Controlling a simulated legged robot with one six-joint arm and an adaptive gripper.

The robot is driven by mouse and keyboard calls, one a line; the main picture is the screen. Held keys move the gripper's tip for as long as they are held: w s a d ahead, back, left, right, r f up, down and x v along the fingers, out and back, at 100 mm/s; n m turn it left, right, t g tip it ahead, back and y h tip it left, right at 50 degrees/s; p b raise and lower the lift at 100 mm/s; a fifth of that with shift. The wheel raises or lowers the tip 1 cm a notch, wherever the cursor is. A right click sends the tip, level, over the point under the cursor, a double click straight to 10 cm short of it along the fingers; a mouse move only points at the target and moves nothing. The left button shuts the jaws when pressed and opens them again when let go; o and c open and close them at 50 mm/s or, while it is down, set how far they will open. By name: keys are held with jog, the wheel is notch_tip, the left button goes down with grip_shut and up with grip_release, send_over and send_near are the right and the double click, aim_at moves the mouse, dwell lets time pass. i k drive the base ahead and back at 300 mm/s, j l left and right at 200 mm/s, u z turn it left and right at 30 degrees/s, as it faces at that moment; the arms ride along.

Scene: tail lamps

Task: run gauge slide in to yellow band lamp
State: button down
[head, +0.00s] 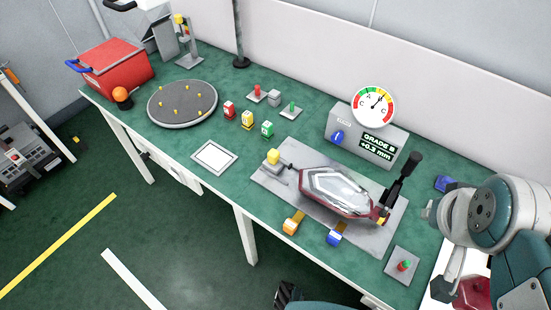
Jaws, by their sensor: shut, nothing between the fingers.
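A clear-and-red tail lamp (340,190) lies in a grey fixture plate (269,181) on the green bench. A small yellow mark shows at its right end, by a black upright handle (401,180). The gauge slide (272,157), with a yellow block on top, stands at the plate's left end. Its thin rod points at the lamp's left tip; I cannot tell whether they touch. A dial (374,106) stands on a grey gauge box (350,141) reading "GRADE B +0.3 mm". My arm is at the right edge; I cannot make out gripper fingers.
Orange (293,223) and blue (335,237) clamps sit along the plate's front. A red-and-green button pad (403,265) is to the right. Red, yellow and green small blocks, a round turntable (182,103), a white-topped pad (214,157) and a red bin (115,66) stand left.

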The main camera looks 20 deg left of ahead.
aim_at(274, 163)
jog(key=u, duration=1.15)
jog(key=k, duration=0.5)
jog(key=i, duration=0.5)
